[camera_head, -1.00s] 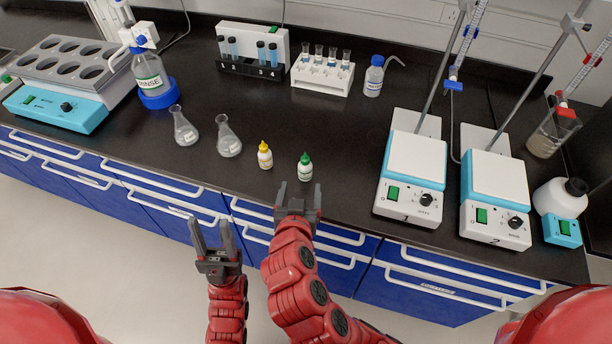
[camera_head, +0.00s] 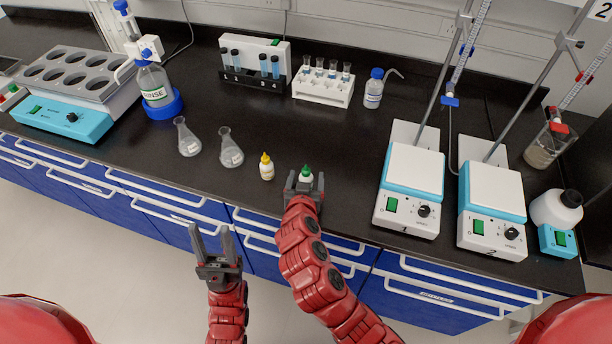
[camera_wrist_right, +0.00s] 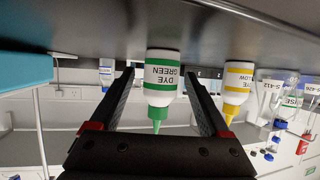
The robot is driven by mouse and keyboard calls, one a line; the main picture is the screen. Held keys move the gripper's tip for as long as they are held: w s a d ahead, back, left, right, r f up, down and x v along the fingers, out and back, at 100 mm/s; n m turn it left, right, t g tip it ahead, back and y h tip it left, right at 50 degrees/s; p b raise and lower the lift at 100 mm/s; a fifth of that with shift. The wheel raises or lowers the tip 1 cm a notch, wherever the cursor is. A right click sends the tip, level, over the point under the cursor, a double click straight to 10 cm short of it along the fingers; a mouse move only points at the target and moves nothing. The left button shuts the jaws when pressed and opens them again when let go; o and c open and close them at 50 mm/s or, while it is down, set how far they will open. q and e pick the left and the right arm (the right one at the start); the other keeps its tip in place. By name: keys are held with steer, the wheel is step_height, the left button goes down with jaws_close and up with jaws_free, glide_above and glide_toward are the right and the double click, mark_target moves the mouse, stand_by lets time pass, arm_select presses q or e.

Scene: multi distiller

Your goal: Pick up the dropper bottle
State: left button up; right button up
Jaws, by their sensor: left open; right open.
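Two small dropper bottles stand upright near the front edge of the bench: a green-capped one (camera_head: 306,173) and a yellow-capped one (camera_head: 266,167) to its left. My right gripper (camera_head: 305,182) is open at the green-capped bottle, partly hiding it in the head view. In the right wrist view, which is upside down, the green bottle (camera_wrist_right: 162,80), labelled "DYE GREEN", stands between the open fingers (camera_wrist_right: 160,95) with gaps on both sides. The yellow bottle (camera_wrist_right: 238,85) is outside the fingers. My left gripper (camera_head: 211,240) is open and empty in front of the drawers.
Two flasks (camera_head: 187,138) (camera_head: 230,149) stand left of the bottles. Hot plates (camera_head: 410,190) (camera_head: 492,210) with stands are at right. Tube racks (camera_head: 254,65) (camera_head: 324,82) and a wash bottle (camera_head: 374,89) stand behind. The bench middle is clear.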

steer(key=c, duration=1.1)
steer(key=shift+r, duration=0.1)
